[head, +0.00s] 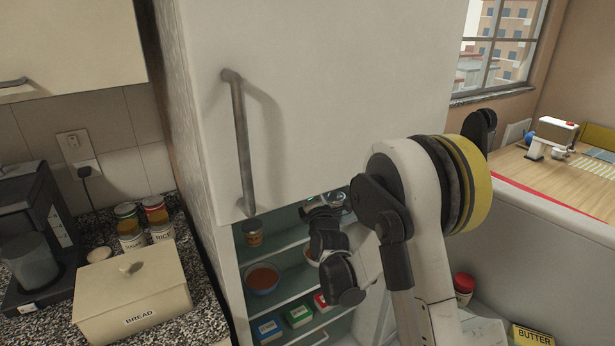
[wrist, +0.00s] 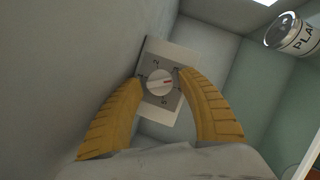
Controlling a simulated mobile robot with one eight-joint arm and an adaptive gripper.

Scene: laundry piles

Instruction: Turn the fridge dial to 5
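The fridge dial (wrist: 160,82) is a round white knob with a red mark, on a pale plate (wrist: 185,52) with small dark numbers. The red mark points roughly right in the wrist view; the number it points at is too small to read surely. My gripper (wrist: 161,76) has its two yellow fingers spread, with one fingertip on each side of the dial. Small gaps seem to show between the fingertips and the knob; I cannot tell whether either touches. In the head view my gripper (head: 325,203) reaches into the fridge's upper part, and the dial is hidden there.
The fridge (head: 290,310) is open below a closed upper door (head: 330,90) with a long handle (head: 240,140). Its shelves hold a jar (head: 253,232), a bowl (head: 262,279) and small boxes (head: 299,316). A labelled can (wrist: 289,35) stands right of the dial. A wall lies close left.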

